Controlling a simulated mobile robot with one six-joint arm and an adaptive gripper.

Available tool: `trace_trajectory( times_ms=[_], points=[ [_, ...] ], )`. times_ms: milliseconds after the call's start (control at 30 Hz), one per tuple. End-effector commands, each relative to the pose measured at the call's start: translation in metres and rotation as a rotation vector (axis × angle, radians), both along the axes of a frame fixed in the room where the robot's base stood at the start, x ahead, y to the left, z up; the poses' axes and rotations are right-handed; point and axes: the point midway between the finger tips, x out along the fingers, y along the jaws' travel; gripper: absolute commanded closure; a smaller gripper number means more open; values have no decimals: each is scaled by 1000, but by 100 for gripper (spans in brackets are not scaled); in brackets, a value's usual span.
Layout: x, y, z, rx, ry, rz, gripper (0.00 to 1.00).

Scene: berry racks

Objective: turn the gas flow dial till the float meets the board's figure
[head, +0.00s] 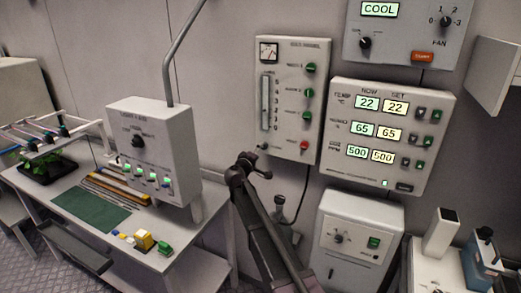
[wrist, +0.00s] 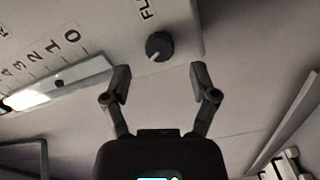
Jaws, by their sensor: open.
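The gas panel (head: 294,75) hangs on the wall with a slim flow tube (head: 265,102) on its left side. The black flow dial (wrist: 159,46) shows in the wrist view under part of a label; a pale pointer mark faces its lower left. The dial is small and dark at the panel's bottom left (head: 263,146) in the head view. The float (wrist: 59,83) is a dark spot in the tube, seemingly near 2, hard to read exactly. My gripper (wrist: 160,72) is open and empty. Its fingertips straddle the dial's line, apart from it; it also shows below the panel (head: 255,166).
Right of the panel is a climate board (head: 391,136) showing 22, 65 and 500 in both columns. A control box (head: 357,240) sits below it. A bench (head: 120,240) with a standing machine (head: 152,150) is at left. No board figure for gas is readable.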

Motion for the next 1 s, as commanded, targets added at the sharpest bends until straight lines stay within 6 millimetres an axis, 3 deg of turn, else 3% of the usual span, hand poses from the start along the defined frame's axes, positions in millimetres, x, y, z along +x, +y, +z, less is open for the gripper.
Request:
trace_trajectory(
  times_ms=[300,500,1000],
  points=[
    [-51,18,0,0,0,3,24],
    [-71,27,0,0,-1,3,24],
    [-78,30,0,0,-1,2,24]
  ],
)
